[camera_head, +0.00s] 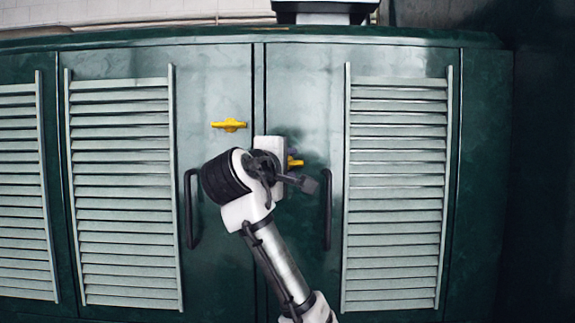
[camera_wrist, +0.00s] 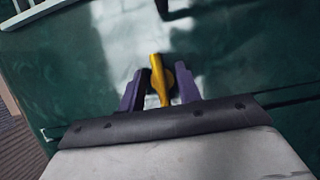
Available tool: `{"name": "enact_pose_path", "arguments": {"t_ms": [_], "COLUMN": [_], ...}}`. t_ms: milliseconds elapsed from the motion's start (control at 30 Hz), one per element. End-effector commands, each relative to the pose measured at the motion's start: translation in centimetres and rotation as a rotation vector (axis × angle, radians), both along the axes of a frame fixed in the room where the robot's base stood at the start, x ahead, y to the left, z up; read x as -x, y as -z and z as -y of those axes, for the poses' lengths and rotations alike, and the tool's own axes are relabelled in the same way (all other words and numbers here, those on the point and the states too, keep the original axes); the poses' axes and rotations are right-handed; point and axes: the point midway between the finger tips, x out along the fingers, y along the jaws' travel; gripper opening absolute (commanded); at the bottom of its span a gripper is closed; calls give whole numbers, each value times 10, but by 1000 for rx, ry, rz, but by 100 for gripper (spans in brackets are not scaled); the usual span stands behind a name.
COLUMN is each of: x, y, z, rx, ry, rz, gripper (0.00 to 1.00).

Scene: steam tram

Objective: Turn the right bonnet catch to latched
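The right bonnet catch (camera_head: 296,162) is yellow and sits on the right green door near the centre seam. In the head view my wrist hides most of it, and only its right end shows. In the wrist view the catch (camera_wrist: 157,82) stands between the two dark purple fingers of my gripper (camera_wrist: 160,70), with its lever pointing along the fingers. The fingers are apart, with a gap on each side of the lever. In the head view my gripper (camera_head: 291,152) is at the catch, its fingers mostly hidden.
A second yellow catch (camera_head: 229,126) lies level on the left door. Black door handles stand out on the left door (camera_head: 190,208) and right door (camera_head: 327,209). Pale louvre panels (camera_head: 122,190) (camera_head: 396,190) flank them. The right door handle also shows in the wrist view (camera_wrist: 178,13).

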Motion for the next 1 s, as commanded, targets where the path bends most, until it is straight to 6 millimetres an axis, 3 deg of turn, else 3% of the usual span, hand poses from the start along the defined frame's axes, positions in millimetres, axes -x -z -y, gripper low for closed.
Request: {"name": "enact_pose_path", "arguments": {"t_ms": [333, 767, 1000], "x": [11, 104, 119], "y": [1, 1, 0], "z": [-6, -44, -53], "rx": [2, 3, -1], "ry": [-2, -4, -8], "rz": [3, 7, 13], "gripper": [34, 34, 34]}}
